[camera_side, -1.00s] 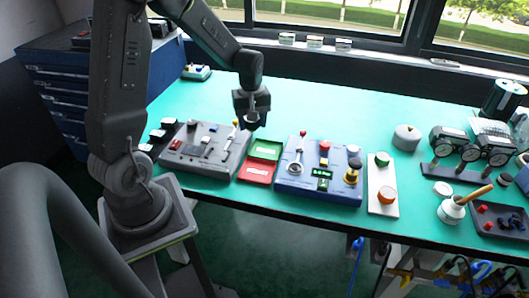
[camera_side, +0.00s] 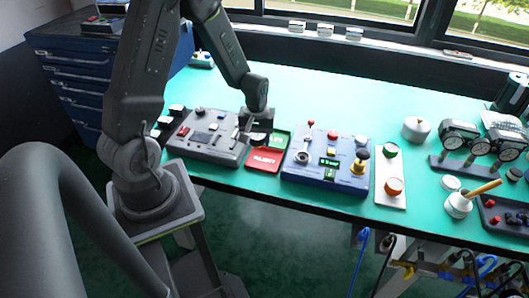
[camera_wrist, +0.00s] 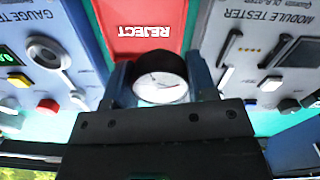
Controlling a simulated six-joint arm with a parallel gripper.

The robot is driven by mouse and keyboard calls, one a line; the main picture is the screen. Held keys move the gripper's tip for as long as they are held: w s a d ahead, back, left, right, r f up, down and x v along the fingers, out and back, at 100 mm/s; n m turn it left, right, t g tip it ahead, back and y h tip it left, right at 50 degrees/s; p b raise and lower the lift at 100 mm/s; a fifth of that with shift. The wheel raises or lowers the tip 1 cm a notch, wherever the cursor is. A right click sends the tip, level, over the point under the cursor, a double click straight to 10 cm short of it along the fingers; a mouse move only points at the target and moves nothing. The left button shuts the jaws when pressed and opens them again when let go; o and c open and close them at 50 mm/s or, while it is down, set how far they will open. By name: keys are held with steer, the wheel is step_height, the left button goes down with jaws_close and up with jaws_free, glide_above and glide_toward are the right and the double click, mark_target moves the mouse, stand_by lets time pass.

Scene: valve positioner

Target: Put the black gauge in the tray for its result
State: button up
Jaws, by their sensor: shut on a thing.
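The black gauge (camera_wrist: 162,72) with a white round dial sits between the two fingers of my gripper (camera_wrist: 160,82) in the wrist view. My gripper is shut on it. In the side view my gripper (camera_side: 257,130) hangs low by the left edge of the trays; the gauge is hard to make out there. The red tray (camera_side: 264,160), marked REJECT, lies flat on the bench, and its lettering also shows in the wrist view (camera_wrist: 145,28), just beyond the gauge. The green tray (camera_side: 281,139) lies behind the red one, partly hidden by my gripper.
The blue gauge tester (camera_side: 328,174), with a lit green display, stands right of the trays. The grey module tester (camera_side: 208,150) stands close on their left. A white panel with buttons (camera_side: 390,176) and a gauge stand (camera_side: 450,166) are further right.

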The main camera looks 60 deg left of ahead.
mark_target(265, 159)
steer(key=shift+w+d+f, duration=0.75)
steer(key=shift+w+f, duration=0.05)
steer(key=shift+f, duration=1.85)
steer(key=shift+f, duration=0.15)
steer(key=o, duration=0.7)
